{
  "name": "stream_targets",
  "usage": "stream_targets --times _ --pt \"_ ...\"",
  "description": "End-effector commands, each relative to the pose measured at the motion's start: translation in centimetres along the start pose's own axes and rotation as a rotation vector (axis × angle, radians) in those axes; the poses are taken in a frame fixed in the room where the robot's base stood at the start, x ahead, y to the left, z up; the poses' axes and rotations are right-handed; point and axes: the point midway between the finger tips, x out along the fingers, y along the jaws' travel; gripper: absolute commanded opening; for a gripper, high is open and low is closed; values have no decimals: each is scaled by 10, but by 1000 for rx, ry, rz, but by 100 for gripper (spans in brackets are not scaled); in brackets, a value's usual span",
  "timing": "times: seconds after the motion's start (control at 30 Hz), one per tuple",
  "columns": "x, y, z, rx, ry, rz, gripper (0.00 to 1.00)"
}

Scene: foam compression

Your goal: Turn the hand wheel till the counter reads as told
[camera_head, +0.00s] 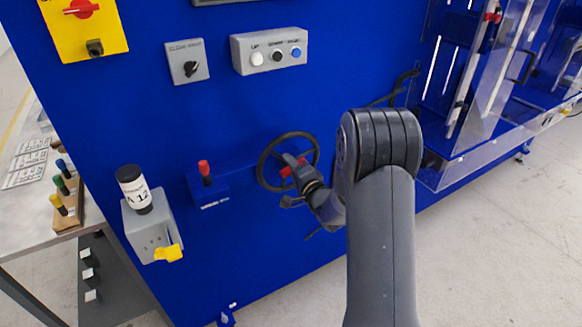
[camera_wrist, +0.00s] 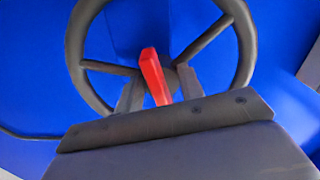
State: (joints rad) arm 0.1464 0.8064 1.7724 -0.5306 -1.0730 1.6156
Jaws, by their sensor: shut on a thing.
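The black hand wheel (camera_head: 262,166) is on the front of the blue machine, and its rim and spokes also show in the wrist view (camera_wrist: 243,40). A red lever (camera_wrist: 152,72) is at the wheel's hub and shows partly in the head view (camera_head: 287,171). My gripper (camera_head: 293,161) is at the hub, inside the rim. In the wrist view its two fingers (camera_wrist: 158,88) stand either side of the red lever and it is shut on it. The exact contact is hard to see. I see no readable counter in either view.
Left of the wheel are a small blue box with a red-topped lever (camera_head: 205,172) and a grey box (camera_head: 152,232) carrying a black cylinder labelled "A 12" (camera_head: 134,188). A button panel (camera_head: 268,50) is above. A clear-doored enclosure (camera_head: 490,80) is at right.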

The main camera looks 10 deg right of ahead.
Motion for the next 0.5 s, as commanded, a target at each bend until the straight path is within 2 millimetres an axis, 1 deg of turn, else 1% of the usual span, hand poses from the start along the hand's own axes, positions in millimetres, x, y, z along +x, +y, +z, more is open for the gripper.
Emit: stream_targets --times 0.3,0.5 --pt "0 0 0 203 0 2 0" --pt "0 0 0 233 0 2 0"
